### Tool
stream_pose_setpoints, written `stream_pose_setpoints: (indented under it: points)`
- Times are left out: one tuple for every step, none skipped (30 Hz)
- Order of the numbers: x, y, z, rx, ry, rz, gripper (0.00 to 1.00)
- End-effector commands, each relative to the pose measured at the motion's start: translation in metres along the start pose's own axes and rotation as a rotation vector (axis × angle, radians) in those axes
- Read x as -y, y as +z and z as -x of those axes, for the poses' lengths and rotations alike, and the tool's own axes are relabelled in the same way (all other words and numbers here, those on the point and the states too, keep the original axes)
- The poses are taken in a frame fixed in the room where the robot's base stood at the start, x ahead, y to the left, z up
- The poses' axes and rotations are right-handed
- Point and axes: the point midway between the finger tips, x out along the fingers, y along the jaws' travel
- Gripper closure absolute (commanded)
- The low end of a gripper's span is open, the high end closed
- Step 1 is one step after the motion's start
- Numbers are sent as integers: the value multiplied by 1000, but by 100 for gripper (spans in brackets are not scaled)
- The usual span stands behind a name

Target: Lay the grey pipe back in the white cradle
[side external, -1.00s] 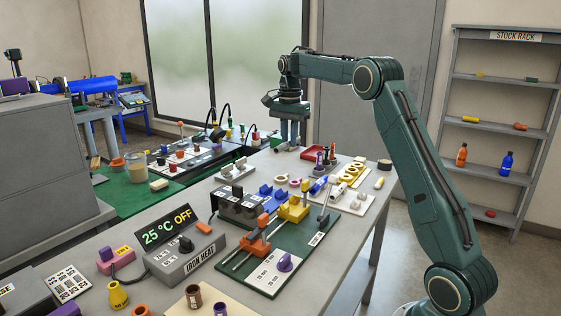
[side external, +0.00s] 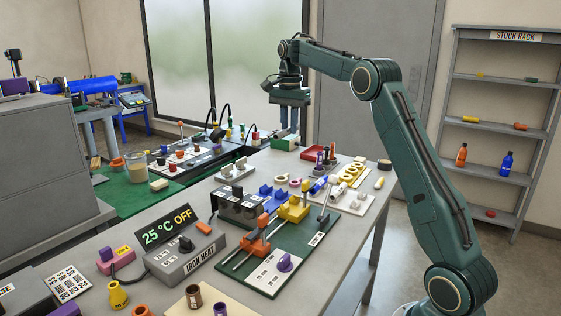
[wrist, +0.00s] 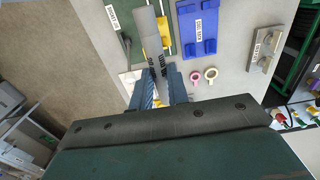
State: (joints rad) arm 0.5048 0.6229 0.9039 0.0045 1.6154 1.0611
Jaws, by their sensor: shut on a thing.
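My gripper (wrist: 163,74) is shut on the grey pipe (wrist: 150,35), which shows beyond the fingertips in the wrist view, running away toward the top edge. In the side view my gripper (side external: 288,134) is above the far end of the bench, with the fingers pointing down; a small grey piece shows at their tips. A pale block with a label and two grey uprights (wrist: 265,48) lies to the right in the wrist view. It may be the white cradle; I cannot tell for sure. It is apart from the gripper.
A blue rack (wrist: 198,30) and two small rings (wrist: 203,76) lie right of the fingers. Nearer on the bench (side external: 345,270) stand orange and yellow clamps (side external: 292,210) on a green board. A red tray (side external: 312,153) stands close to the gripper. A stock rack (side external: 495,125) stands right.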

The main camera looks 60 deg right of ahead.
Motion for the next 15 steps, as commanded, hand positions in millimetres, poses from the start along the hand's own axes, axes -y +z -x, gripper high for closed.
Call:
stream_pose_setpoints:
  points:
    - [0, 0, 6, -2, -3, 0, 100]
    - [0, 0, 9, -2, -2, 0, 100]
    - [-1, -3, 13, -2, -2, -3, 100]
    - [-5, -12, 11, -1, 0, -6, 100]
    - [-8, -18, 11, 0, 0, -7, 100]
    - [-12, -26, 11, 0, 0, -6, 100]
    - [-15, -32, 11, -1, 0, -7, 100]
    - [-18, -38, 11, -1, 0, -7, 100]
    - [-22, -47, 11, 0, 0, -6, 100]
    - [-26, -54, 11, 0, 1, -8, 100]
    - [-30, -61, 11, 0, 1, -7, 100]
    - [-36, -71, 11, -1, 0, -8, 100]
    - [-41, -79, 11, -1, 0, -7, 100]
    - [-46, -87, 11, -1, 0, -9, 100]
    - [-54, -98, 12, -1, 0, -9, 100]
